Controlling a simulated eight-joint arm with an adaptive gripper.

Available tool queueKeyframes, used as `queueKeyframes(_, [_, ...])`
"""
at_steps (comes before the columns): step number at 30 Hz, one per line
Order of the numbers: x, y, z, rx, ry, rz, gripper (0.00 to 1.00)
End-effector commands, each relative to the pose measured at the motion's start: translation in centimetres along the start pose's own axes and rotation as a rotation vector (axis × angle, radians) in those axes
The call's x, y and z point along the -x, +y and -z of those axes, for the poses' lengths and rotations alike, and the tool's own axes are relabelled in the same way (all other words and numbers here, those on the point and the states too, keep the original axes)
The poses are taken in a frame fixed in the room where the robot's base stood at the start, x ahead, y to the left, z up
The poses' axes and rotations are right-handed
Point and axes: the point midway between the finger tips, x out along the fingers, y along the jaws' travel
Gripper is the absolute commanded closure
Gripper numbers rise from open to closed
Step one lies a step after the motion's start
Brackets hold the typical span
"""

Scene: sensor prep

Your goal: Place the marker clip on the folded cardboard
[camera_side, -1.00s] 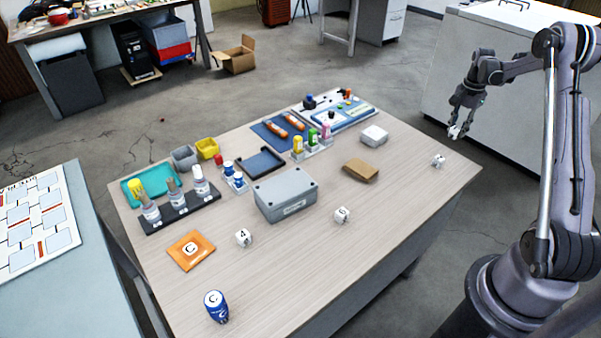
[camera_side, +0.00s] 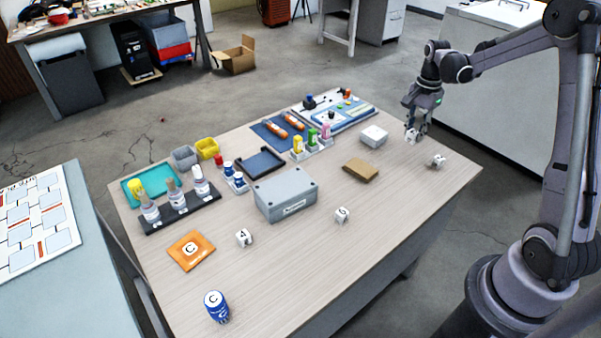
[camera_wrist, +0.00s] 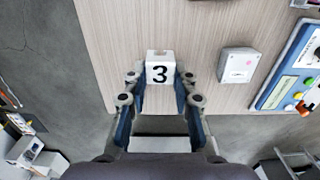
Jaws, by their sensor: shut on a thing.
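The marker clip (camera_side: 411,136), a small white block, is held between the fingertips of my gripper (camera_side: 416,129), above the right far part of the table. In the wrist view the clip (camera_wrist: 160,68) shows a black "3", with the fingers of my gripper (camera_wrist: 160,82) on either side of it. The folded cardboard (camera_side: 361,170), a flat brown piece, lies on the table, left of and nearer the camera than my gripper. Its top looks bare. I cannot make out the cardboard in the wrist view.
Similar white clips stand on the table: one (camera_side: 438,161) near the right edge, one (camera_side: 342,215) at the front, one (camera_side: 244,237) marked 4. A white box (camera_side: 374,136) lies behind the cardboard. A grey case (camera_side: 286,194) stands left. Bare tabletop surrounds the cardboard.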

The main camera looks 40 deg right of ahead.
Motion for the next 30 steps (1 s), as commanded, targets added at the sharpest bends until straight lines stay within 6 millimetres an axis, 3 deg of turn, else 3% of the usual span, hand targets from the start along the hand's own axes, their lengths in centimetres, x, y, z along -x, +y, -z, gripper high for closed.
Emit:
queueKeyframes(7, [-0.9,-1.5,-2.8,0.01,0.0,0.0,0.9])
queueKeyframes(20, [-5.8,-7.6,-8.0,0.01,0.0,0.0,0.9])
queueKeyframes(30, [-7.5,-9.1,-9.2,0.006,0.0,0.0,0.9])
